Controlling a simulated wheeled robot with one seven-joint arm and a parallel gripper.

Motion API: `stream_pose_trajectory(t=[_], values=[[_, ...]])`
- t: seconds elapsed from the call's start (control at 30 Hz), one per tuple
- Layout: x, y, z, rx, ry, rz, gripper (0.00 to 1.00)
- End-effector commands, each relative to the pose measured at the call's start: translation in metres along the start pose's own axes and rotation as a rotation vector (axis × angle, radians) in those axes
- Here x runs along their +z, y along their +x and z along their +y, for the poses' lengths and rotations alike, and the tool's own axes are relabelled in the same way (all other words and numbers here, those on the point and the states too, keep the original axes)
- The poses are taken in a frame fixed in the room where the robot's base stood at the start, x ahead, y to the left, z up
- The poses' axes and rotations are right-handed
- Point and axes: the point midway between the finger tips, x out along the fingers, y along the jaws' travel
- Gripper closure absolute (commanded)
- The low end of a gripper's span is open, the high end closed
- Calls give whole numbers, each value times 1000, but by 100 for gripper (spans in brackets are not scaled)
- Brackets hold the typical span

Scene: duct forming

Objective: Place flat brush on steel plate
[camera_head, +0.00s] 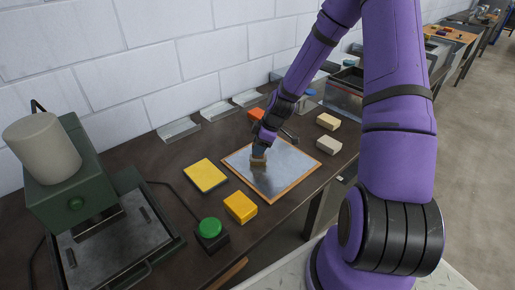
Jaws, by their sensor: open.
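The steel plate (285,170) is a grey sheet with a tan wooden edge, lying on the dark workbench in the middle of the view. A small brown and tan piece, which looks like the flat brush (258,161), is on the left part of the plate. My gripper (260,149) is directly above it, pointing down, with its jaws open. The fingers are small and partly hidden by my wrist, so I cannot tell whether they touch the brush.
A yellow pad (205,175) and a yellow block (240,207) lie left of the plate. A green button (209,228) and a green press (65,185) stand further left. Pale blocks (328,122) lie at the right, metal trays (179,129) along the wall.

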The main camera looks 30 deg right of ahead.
Motion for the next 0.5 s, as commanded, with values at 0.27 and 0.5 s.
stream_pose_trajectory(t=[0.27,0.5], values=[[1,-56,1,6,1,-1,51],[0,-94,0,3,1,0,51]])
